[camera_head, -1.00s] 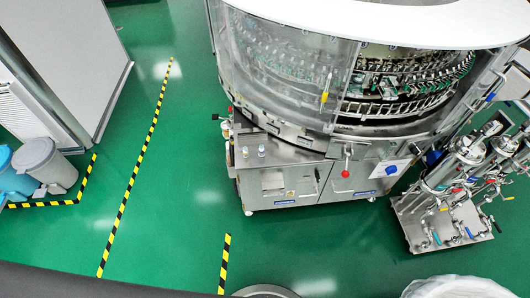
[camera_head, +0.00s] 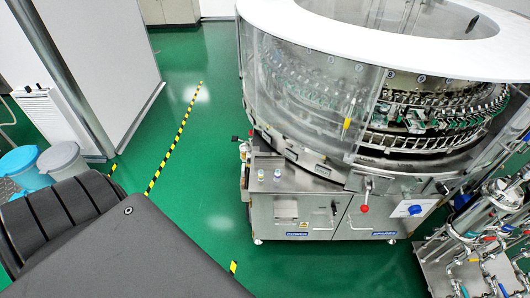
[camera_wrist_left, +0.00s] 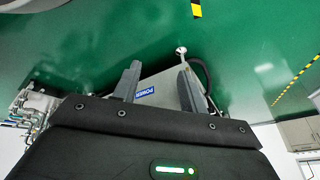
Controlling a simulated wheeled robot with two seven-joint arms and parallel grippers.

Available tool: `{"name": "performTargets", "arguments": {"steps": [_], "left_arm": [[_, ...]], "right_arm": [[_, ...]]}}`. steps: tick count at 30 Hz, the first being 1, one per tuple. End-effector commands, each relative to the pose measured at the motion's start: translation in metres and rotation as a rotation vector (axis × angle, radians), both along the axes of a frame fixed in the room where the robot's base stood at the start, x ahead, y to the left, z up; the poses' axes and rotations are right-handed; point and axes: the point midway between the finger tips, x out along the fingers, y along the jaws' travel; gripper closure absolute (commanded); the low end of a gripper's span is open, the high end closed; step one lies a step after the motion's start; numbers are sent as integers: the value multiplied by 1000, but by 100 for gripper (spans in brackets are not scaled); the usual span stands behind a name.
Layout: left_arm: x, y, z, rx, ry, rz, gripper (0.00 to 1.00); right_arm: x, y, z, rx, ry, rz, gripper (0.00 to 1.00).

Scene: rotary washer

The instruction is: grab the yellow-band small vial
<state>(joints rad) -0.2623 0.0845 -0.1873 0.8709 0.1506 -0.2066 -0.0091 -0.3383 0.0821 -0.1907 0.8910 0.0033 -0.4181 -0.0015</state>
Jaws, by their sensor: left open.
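Two small vials stand upright side by side on the steel ledge (camera_head: 300,186) at the front left of the rotary washer in the head view. The left one (camera_head: 261,175) and the right one (camera_head: 277,174) are too small for me to tell which has the yellow band. My left gripper (camera_wrist_left: 160,74) is open and empty in the left wrist view, over green floor and grey equipment. No vial shows in that view. In the head view only a large dark part of my arm shows at lower left, far from the vials. My right gripper is not in view.
The rotary washer (camera_head: 330,105) has a clear guard behind the ledge. A pipe-and-valve skid (camera_head: 480,240) stands at right. Grey and blue bins (camera_head: 62,160) stand at left. The green floor (camera_head: 200,195) left of the washer is open.

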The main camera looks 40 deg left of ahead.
Motion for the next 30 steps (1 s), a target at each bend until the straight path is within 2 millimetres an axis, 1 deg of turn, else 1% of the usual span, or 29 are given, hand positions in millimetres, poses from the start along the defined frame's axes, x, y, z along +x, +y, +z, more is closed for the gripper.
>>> {"name": "performTargets", "arguments": {"steps": [1, 2, 3, 5, 6, 8, 9, 11, 12, 15, 18, 21, 25, 28, 30], "left_arm": [[62, 6, -14, 24, -135, 29, 58], [94, 11, -6, 41, -213, 52, 58], [134, 19, 8, 62, -316, 85, 58], [186, 31, 37, 88, -468, 141, 58], [213, 40, 58, 103, -563, 181, 58], [246, 53, 93, 119, -699, 242, 58], [261, 61, 116, 126, -781, 282, 58], [277, 72, 148, 132, -892, 340, 58], [283, 79, 168, 134, -955, 376, 58], [289, 93, 207, 132, -1078, 450, 58], [289, 101, 232, 128, -1150, 499, 58], [288, 105, 245, 125, -1183, 521, 58], [289, 107, 250, 125, -1191, 526, 58], [298, 112, 250, 126, -1192, 523, 58], [308, 118, 250, 126, -1191, 523, 58]], "right_arm": [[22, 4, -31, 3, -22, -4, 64], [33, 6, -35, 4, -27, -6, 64], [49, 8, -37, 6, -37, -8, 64], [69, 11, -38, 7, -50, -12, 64], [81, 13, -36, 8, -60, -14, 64], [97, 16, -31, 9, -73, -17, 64], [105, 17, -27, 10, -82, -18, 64], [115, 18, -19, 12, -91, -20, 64], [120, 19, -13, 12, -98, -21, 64], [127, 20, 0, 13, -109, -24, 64], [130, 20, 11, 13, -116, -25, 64], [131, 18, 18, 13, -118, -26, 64], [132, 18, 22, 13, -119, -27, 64], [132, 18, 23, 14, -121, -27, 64], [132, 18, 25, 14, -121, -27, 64]]}}
